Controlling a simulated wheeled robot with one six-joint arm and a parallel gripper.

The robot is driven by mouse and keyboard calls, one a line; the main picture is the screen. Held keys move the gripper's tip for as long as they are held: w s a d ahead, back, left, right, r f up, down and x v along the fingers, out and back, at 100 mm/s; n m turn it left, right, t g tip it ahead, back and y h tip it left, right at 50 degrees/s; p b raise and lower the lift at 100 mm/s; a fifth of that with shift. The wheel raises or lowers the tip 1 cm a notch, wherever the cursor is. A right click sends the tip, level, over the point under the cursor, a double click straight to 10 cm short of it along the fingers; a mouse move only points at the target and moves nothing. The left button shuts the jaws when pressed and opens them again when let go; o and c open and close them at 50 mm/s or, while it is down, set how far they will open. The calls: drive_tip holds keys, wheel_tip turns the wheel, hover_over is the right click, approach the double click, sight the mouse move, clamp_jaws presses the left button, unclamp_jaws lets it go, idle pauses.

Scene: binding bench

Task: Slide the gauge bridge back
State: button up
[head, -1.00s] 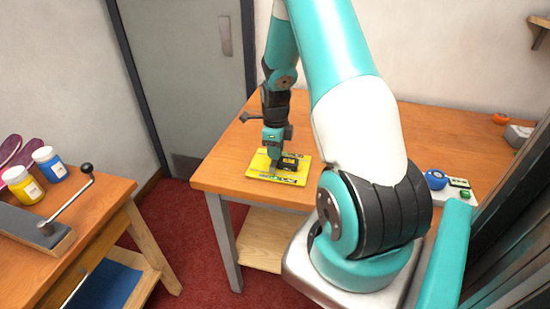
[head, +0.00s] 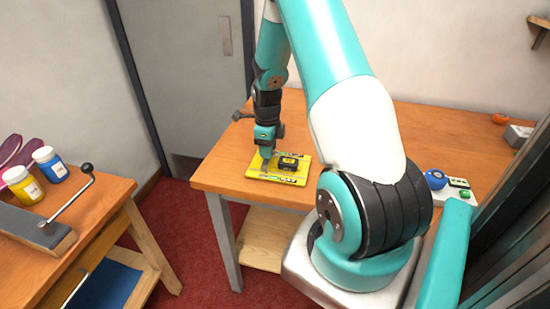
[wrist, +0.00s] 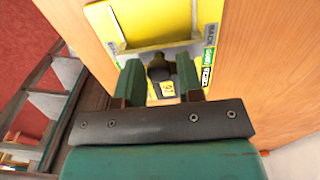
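A yellow board (head: 257,174) lies on the wooden table near its front left corner. A small black gauge bridge (head: 288,161) with yellow markings sits on it. My gripper (head: 266,157) points down just left of the bridge in the head view. In the wrist view my gripper (wrist: 159,80) has its two teal fingers apart. A dark rounded knob (wrist: 158,68) shows between them; I cannot tell whether they touch it. Beyond it are a yellow raised edge and the board (wrist: 150,15). A BACK label (wrist: 210,35), a green label and a further black-and-white label line the board's side.
A side bench (head: 90,225) at left holds two paint jars (head: 52,165) and a crank tool (head: 70,208). A white tray (head: 445,194) with a blue round item stands right of my arm.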

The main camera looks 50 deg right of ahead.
drive_tip(key=shift+r, duration=0.1)
wheel_tip(320, 180, up, 10)
drive_tip(key=p, duration=0.8)
idle(0.6)
